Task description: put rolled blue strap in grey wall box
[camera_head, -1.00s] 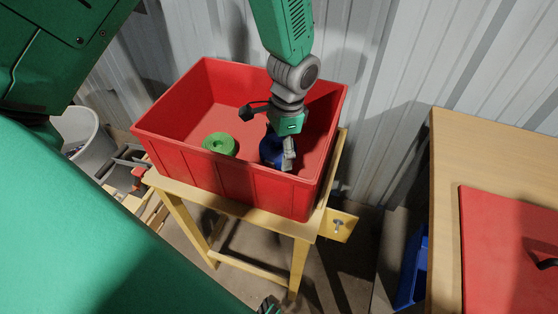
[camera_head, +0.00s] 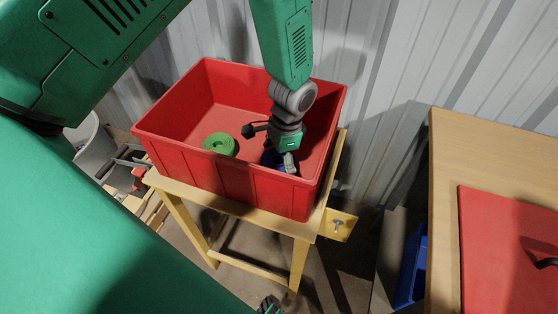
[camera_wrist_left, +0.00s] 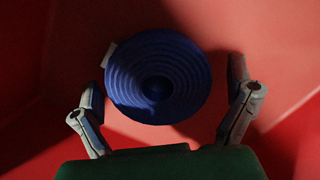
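The rolled blue strap (camera_head: 268,157) lies in the red crate, right of the green roll and largely hidden by my gripper. In the left wrist view it is a round blue coil (camera_wrist_left: 155,75) with a pale tab at its left. My left gripper (camera_head: 279,160) reaches down into the crate over the strap. In the left wrist view its fingers (camera_wrist_left: 167,85) are spread on both sides of the coil, with a gap at the right finger; contact at the left finger is unclear.
The red crate (camera_head: 230,178) stands on a wooden stand (camera_head: 300,262) by a corrugated wall. A green roll (camera_head: 220,144) lies inside it. A grey bin (camera_head: 88,142) is at left. At right are a wooden table (camera_head: 448,150) with a red panel (camera_head: 500,250) and a blue container (camera_head: 411,270).

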